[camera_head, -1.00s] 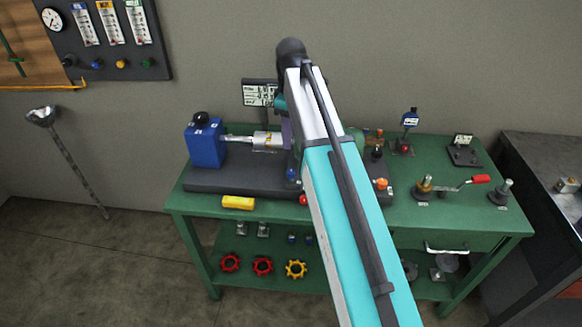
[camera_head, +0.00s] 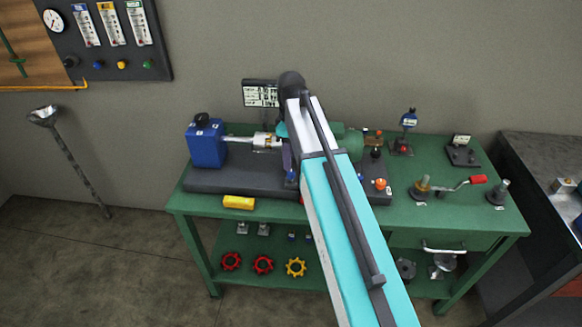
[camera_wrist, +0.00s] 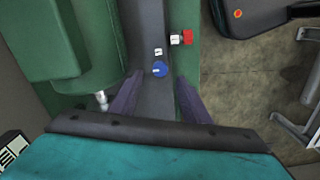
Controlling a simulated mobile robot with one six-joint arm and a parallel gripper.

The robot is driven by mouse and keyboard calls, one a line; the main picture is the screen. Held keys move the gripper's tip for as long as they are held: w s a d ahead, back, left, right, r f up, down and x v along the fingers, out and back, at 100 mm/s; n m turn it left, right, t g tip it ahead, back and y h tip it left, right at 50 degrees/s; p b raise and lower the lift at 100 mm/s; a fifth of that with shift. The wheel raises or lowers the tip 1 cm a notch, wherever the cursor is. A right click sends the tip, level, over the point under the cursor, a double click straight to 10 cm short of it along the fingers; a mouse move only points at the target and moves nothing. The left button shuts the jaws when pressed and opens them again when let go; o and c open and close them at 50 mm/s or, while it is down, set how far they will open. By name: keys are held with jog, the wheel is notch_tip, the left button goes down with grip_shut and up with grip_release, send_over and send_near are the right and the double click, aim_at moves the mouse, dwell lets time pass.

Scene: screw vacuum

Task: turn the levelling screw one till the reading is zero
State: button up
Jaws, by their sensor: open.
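A small round blue knob (camera_wrist: 160,69) with a white mark on its top shows in the wrist view, with a small white label (camera_wrist: 158,51) beside it. It also shows in the head view (camera_head: 291,175), at the front of the dark base plate. I cannot read whether it is screw one. My gripper (camera_wrist: 160,78) has its two purple fingers apart, and the knob appears between their tips. Whether they touch it is unclear. In the head view my arm hides much of the gripper. No reading is legible.
A red knob (camera_wrist: 186,37) sits near the blue one. A green motor-like body (camera_wrist: 95,50) stands left of the fingers.

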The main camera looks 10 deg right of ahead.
aim_at(291, 173)
jog(key=shift+f+p, duration=0.65)
jog(key=shift+f, duration=2.25)
jog(key=c, duration=1)
jog(key=shift+c, duration=0.2)
jog(key=shift+a+m, duration=0.1)
jog(key=shift+m, duration=0.3)
jog(key=m, duration=1.1)
